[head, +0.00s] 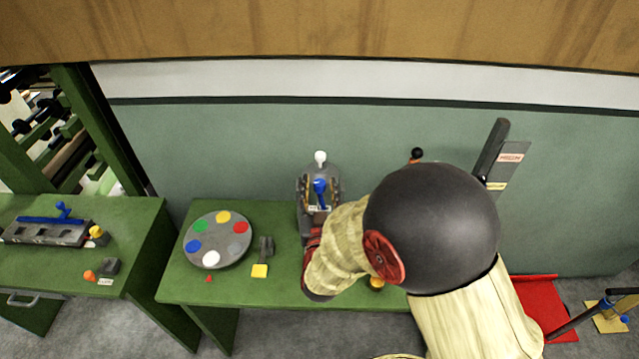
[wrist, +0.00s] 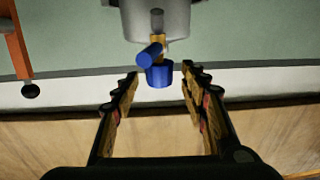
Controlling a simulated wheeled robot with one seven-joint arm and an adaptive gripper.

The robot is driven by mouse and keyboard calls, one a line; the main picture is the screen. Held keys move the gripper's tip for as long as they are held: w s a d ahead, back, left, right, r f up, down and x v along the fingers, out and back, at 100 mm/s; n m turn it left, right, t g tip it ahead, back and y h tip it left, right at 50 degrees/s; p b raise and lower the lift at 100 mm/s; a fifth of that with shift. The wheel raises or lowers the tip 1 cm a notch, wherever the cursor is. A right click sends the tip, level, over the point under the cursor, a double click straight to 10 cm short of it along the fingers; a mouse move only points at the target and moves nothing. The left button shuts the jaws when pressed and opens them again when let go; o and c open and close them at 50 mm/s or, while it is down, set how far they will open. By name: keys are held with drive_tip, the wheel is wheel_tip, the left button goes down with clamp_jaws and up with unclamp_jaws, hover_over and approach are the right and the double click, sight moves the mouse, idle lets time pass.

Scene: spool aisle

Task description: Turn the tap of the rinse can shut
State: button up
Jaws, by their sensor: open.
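The rinse can (wrist: 165,18) is a grey rounded body at the top of the wrist view, only partly in frame. Its brass tap (wrist: 158,42) carries a blue handle (wrist: 149,53) that sticks out sideways, beside another blue round piece (wrist: 160,77). In the head view the blue tap part (head: 320,188) shows at the back of the green bench. My gripper (wrist: 160,84) is open, its two padded fingers on either side of the blue parts, with a gap on both sides. I see no contact. Whether the tap is open or shut I cannot tell.
A round palette (head: 218,258) with coloured spots and a yellow-ended block (head: 260,270) lie left on the bench (head: 178,283). A black-knobbed orange post (wrist: 20,50) stands beside the can. My arm hides the bench's right part. A second bench (head: 140,215) stands left.

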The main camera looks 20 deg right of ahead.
drive_tip(key=shift+w+d, duration=0.2)
drive_tip(key=shift+w, duration=0.5)
drive_tip(key=c, duration=0.3)
drive_tip(key=c, duration=0.8)
clamp_jaws()
